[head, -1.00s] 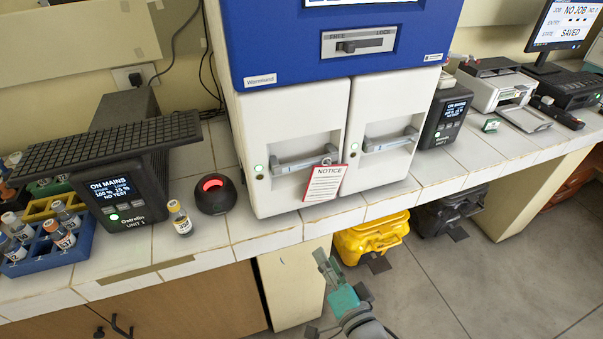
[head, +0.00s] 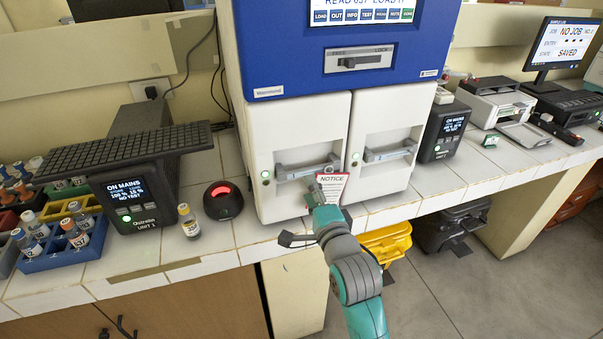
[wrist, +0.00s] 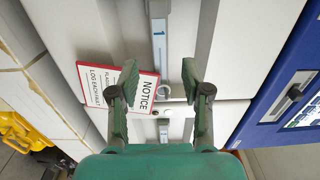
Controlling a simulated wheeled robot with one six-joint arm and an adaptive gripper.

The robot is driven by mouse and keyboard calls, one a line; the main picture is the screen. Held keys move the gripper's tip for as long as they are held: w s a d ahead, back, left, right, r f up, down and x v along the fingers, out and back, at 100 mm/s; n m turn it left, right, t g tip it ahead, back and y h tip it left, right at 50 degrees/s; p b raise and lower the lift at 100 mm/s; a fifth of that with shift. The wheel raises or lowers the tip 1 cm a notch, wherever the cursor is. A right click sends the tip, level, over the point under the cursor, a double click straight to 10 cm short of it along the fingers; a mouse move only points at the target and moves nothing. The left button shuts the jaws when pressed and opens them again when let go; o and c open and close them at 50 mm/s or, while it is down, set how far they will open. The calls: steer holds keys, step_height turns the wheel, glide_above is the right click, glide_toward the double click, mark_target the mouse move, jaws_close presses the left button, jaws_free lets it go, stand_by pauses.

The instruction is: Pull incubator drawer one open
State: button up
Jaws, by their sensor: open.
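The incubator has two white drawers side by side under its blue panel. The left drawer (head: 298,134) has a grey bar handle (head: 307,166). In the wrist view this handle (wrist: 159,40) bears a "1" label. A red-edged NOTICE card (wrist: 133,80) hangs by a ring at the handle's right end; in the head view my gripper partly covers it. My gripper (wrist: 160,72) is open and empty. In the wrist view its fingers frame the handle's right end, still apart from it. The head view shows my gripper (head: 320,187) in front of the card. Both drawers look closed.
The right drawer (head: 386,130) has its own handle (head: 389,151). A black round device with a red light (head: 222,200) and a vial (head: 188,222) stand left of the incubator. A yellow bin (head: 388,242) is below the counter.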

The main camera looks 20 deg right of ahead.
mark_target(302, 174)
steer(key=w, duration=0.7)
steer(key=shift+w, duration=0.3)
jaws_close()
